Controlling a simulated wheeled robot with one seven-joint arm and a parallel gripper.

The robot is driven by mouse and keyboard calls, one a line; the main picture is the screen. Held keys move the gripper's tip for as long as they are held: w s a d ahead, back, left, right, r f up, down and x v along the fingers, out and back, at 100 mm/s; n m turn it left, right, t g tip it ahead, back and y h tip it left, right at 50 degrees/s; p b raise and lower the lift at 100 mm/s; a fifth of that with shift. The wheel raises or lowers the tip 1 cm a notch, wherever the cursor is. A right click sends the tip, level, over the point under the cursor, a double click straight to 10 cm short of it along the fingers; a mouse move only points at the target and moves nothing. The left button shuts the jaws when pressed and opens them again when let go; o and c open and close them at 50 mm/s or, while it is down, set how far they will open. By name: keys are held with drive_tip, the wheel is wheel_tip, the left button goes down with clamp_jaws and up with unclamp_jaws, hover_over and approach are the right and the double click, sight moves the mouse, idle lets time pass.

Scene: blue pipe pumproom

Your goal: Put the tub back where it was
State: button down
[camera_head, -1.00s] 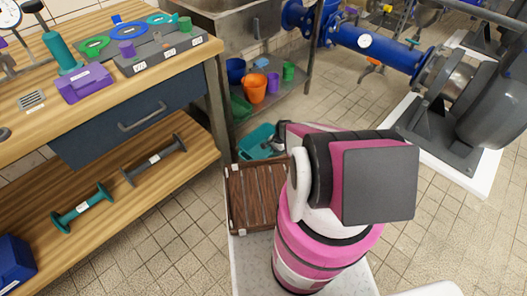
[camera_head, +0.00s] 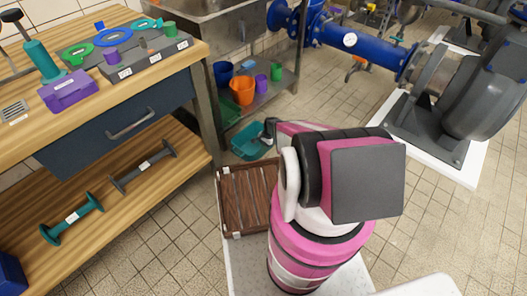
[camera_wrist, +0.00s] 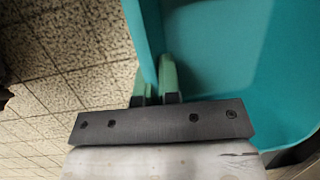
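The tub (camera_head: 247,146) is teal and open-topped. In the head view it shows beyond my arm, in front of the sink's shelf, partly hidden by my arm and the wooden tray. My gripper (camera_head: 269,128) is at the tub's right edge, mostly hidden by the arm. In the wrist view, the tub (camera_wrist: 235,50) fills the right side, and my gripper (camera_wrist: 156,78) has one pale green finger on each side of its wall. The gripper appears shut on that wall, with tiled floor below on the left.
A sink stand's lower shelf (camera_head: 275,98) holds an orange bucket (camera_head: 242,90), a blue bucket (camera_head: 223,72) and small cups. A wooden workbench (camera_head: 190,50) stands left. A slatted brown tray (camera_head: 245,196) is beside my arm. A pump (camera_head: 430,125) on a white plinth stands right; tiled floor between is clear.

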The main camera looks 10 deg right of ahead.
drive_tip(key=shift+f, duration=1.65)
drive_tip(key=c, duration=1.3)
unclamp_jaws()
drive_tip(key=v, duration=1.2)
drive_tip(key=s+a+r+n+h, duration=0.1)
drive_tip(key=s+r, duration=0.5)
drive_tip(key=r, duration=0.6)
drive_tip(key=s+a+r+n+h, duration=0.1)
drive_tip(key=s+a+r+n, duration=0.2)
drive_tip(key=r, duration=0.9)
drive_tip(key=s+a+r+n+t+h, duration=0.1)
drive_tip(key=s+a+r+n, duration=0.1)
drive_tip(key=s+r+n, duration=0.4)
drive_tip(key=shift+s+r+n, duration=0.1)
drive_tip(key=shift+s+r, duration=0.4)
drive_tip(key=shift+r, duration=0.5)
drive_tip(key=shift+s+r+n, duration=0.1)
drive_tip(key=shift+s+r, duration=0.4)
drive_tip(key=shift+r, duration=0.5)
drive_tip(key=shift+s+r+n, duration=0.1)
drive_tip(key=shift+s+r, duration=0.35)
drive_tip(key=shift+r, duration=0.55)
